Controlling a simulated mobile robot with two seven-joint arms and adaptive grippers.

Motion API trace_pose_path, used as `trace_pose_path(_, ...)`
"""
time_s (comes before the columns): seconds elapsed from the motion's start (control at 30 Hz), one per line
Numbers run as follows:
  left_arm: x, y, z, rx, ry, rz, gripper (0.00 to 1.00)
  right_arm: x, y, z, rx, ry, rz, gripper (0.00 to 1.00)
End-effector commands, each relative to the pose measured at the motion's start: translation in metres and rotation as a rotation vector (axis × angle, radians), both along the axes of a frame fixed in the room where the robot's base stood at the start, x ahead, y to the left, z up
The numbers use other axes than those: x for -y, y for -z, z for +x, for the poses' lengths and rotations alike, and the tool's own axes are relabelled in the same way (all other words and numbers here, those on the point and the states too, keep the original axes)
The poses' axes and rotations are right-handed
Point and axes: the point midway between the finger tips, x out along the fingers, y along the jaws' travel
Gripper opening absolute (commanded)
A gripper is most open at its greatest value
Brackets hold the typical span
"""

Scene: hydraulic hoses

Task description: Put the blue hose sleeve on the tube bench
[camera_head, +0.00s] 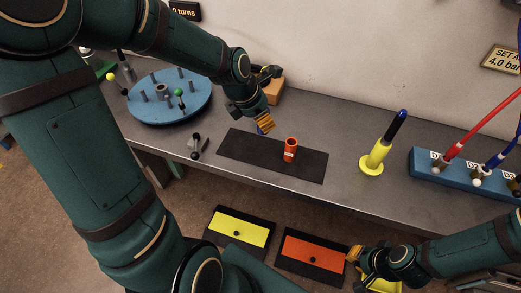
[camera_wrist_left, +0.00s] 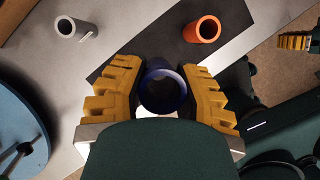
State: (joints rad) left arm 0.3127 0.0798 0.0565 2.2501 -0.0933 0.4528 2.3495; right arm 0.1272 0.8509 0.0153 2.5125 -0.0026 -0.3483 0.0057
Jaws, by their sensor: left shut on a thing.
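The blue hose sleeve (camera_wrist_left: 162,88) is a short dark blue ring between the yellow fingers of my left gripper (camera_wrist_left: 160,95) in the left wrist view. In the head view my left gripper (camera_head: 264,123) is above the grey bench (camera_head: 340,150), at the back edge of the dark mat (camera_head: 240,147), and mostly hides the sleeve. An orange sleeve (camera_head: 291,150) stands upright on the mat. A grey sleeve (camera_wrist_left: 78,27) shows in the left wrist view. My right gripper (camera_head: 365,258) is low in front of the bench; its opening is unclear.
A blue round plate (camera_head: 150,110) with pegs lies left. A yellow flanged stand (camera_head: 374,160) holds a dark, blue-capped rod. A blue block (camera_head: 430,168) with red and blue hoses is at right. Yellow (camera_head: 237,229) and orange (camera_head: 312,253) panels are below the front edge.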

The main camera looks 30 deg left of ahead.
Motion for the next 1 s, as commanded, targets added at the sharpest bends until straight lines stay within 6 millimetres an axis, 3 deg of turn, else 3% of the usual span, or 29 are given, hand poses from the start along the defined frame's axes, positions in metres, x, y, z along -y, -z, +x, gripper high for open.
trace_pose_path(0.03, 0.000, 0.014, -0.001, -0.004, -0.001, -0.001, 0.00, 0.000, 0.006, 0.001, 0.002, 0.001, 0.000, 0.00)
trace_pose_path(0.2, 0.000, 0.042, -0.001, -0.004, -0.003, -0.001, 0.00, 0.000, 0.014, 0.002, 0.006, 0.001, -0.002, 0.00)
trace_pose_path(0.43, 0.000, 0.058, 0.000, -0.003, -0.001, -0.001, 0.00, 0.000, 0.017, 0.003, 0.009, 0.002, -0.001, 0.00)
trace_pose_path(0.63, -0.001, 0.085, -0.001, -0.004, -0.002, -0.001, 0.00, 0.001, 0.026, 0.005, 0.013, 0.003, -0.002, 0.00)
trace_pose_path(1.0, 0.000, 0.089, 0.000, -0.001, -0.001, 0.000, 0.00, 0.001, 0.027, 0.006, 0.014, 0.003, -0.002, 0.00)
